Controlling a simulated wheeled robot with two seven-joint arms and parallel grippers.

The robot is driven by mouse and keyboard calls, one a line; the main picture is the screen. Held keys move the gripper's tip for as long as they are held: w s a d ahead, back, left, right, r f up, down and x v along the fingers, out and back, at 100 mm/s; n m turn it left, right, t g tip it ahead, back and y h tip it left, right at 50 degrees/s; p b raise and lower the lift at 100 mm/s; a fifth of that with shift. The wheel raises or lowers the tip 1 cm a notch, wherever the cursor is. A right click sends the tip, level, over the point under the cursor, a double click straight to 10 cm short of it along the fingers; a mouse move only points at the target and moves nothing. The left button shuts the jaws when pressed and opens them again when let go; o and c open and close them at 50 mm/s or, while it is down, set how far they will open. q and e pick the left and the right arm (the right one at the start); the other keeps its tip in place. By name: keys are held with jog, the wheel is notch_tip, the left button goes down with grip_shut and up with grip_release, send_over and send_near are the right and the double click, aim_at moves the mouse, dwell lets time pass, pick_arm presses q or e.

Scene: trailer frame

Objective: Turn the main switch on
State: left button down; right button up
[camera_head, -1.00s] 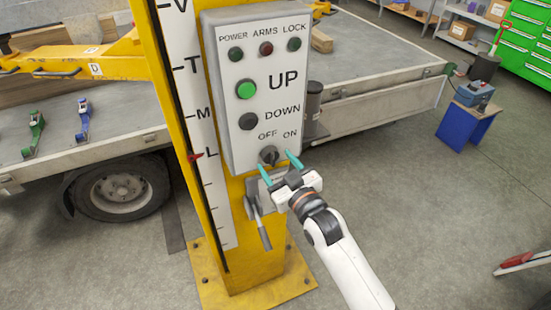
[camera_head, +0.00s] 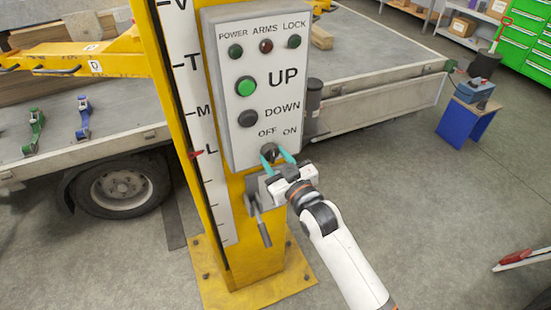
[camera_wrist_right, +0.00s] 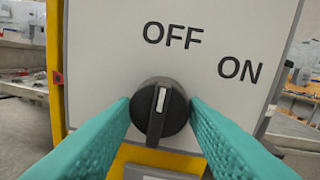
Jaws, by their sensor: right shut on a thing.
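The main switch is a round black knob (camera_head: 269,152) low on the grey control box (camera_head: 222,90), under the words OFF and ON. In the right wrist view the knob (camera_wrist_right: 160,110) has a pale mark pointing almost straight up, below OFF and left of ON. My right gripper (camera_head: 277,158) has its teal fingers on either side of the knob, shut on it. The fingers (camera_wrist_right: 160,118) also show left and right of the knob in the right wrist view. My left gripper is not in view.
The box is fixed to a yellow post (camera_head: 250,262) with a grey lever (camera_head: 262,225) below the knob. The box carries a green UP button (camera_head: 246,87), a dark DOWN button (camera_head: 248,119) and three lamps. A trailer (camera_head: 80,150) stands behind.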

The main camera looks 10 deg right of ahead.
jog(key=m+p, duration=0.1)
jog(key=m, duration=0.5)
jog(key=m+t+p, duration=0.1)
jog(key=m, duration=0.5)
jog(key=shift+a+f, duration=0.1)
dwell(0.7)
jog(key=o, duration=1)
jog(key=shift+b+v, duration=1.15)
jog(key=shift+v, duration=4.85)
